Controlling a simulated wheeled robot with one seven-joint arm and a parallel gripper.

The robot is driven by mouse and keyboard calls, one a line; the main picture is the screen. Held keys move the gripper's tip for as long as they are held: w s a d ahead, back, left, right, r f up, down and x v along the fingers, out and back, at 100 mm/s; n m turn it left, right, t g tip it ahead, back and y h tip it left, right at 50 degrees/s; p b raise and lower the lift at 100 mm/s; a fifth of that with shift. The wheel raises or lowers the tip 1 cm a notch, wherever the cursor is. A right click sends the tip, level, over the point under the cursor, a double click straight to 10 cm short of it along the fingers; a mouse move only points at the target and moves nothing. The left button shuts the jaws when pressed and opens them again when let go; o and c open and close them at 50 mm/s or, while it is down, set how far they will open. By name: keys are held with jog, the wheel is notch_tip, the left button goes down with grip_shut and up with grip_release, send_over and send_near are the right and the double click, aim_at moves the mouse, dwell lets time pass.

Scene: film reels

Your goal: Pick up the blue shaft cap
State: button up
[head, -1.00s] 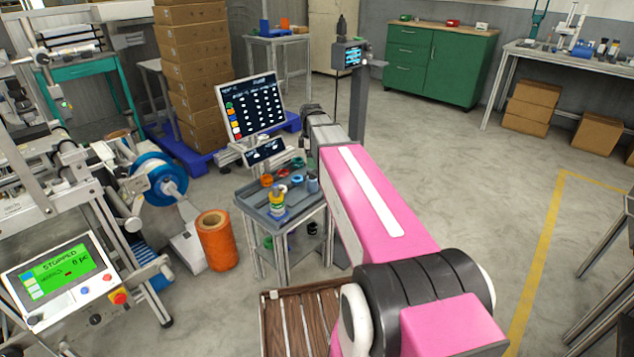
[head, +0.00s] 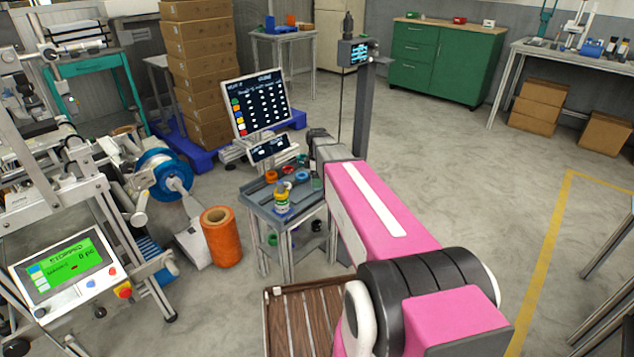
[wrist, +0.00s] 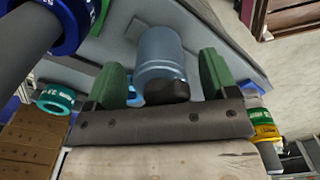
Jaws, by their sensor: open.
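In the wrist view my gripper (wrist: 163,78) is open, with a green finger on each side of a pale blue cylinder (wrist: 163,50) that has a dark end. I see no clear contact. A bit of light blue (wrist: 131,90) shows beside the left finger. In the head view a blue ring (head: 302,176) lies on the grey tray table (head: 258,203). I cannot tell which blue thing is the shaft cap. My gripper's fingers are hidden behind my pink arm in the head view.
Near the fingers in the wrist view are a teal ring (wrist: 55,100), a dark blue ring (wrist: 65,22) on a grey shaft, and a yellow-and-green item (wrist: 262,125). In the head view a tilted screen (head: 256,103) stands behind the tray table and an orange roll (head: 222,240) stands left.

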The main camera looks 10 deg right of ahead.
jog(key=shift+f, duration=0.1)
jog(key=c, duration=1.1)
